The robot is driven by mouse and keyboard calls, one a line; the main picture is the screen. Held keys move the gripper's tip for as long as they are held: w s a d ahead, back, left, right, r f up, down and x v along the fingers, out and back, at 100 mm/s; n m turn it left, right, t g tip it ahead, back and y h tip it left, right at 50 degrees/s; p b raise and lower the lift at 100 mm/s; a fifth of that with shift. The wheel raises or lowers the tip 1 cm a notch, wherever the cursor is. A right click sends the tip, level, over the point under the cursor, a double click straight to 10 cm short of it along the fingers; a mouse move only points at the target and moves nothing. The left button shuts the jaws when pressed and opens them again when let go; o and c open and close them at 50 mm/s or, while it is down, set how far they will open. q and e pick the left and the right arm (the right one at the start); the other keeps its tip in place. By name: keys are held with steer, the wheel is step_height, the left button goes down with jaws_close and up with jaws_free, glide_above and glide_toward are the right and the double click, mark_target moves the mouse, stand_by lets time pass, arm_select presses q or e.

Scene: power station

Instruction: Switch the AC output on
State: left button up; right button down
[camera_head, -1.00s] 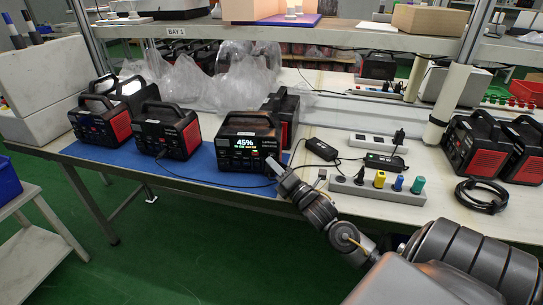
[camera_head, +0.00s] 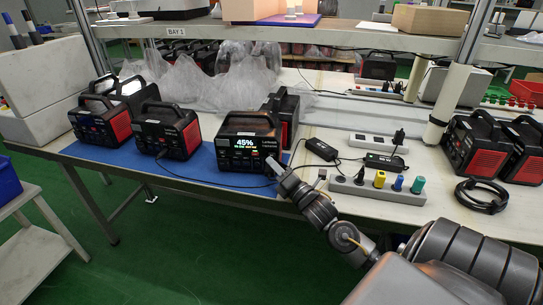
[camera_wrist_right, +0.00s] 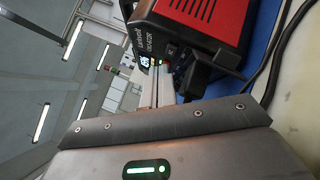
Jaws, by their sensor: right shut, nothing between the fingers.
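A black power station with red sides (camera_head: 249,147) stands on the blue mat, its front display lit and reading 45%. It also shows in the right wrist view (camera_wrist_right: 195,25), seen from close up and turned on its side. My right gripper (camera_head: 271,163) is shut and empty, its tips at the lower right of that front panel. In the right wrist view its fingers (camera_wrist_right: 158,82) reach the panel beside a black plug (camera_wrist_right: 200,75) and a small green light. I cannot tell whether the tips touch a button. The AC output button is hidden or too small to tell. My left gripper is not in view.
Other power stations (camera_head: 168,130) stand left on the blue mat (camera_head: 205,165). A power strip (camera_head: 378,188) with coloured plugs and black adapters (camera_head: 322,149) lie right of my gripper. A cable runs along the mat's front. A shelf (camera_head: 270,35) crosses above.

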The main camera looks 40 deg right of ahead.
steer(key=shift+w+d, duration=0.1)
steer(key=shift+w+d, duration=0.2)
steer(key=shift+w+d, duration=0.25)
stand_by(0.9)
steer(key=shift+s+a+p, duration=0.45)
steer(key=shift+s+a, duration=0.1)
steer(key=shift+a, duration=0.05)
steer(key=shift+s+a, duration=0.3)
steer(key=s+a+p, duration=0.2)
steer(key=s+a, duration=0.1)
steer(key=shift+s+a, duration=0.3)
steer(key=shift+a, duration=0.05)
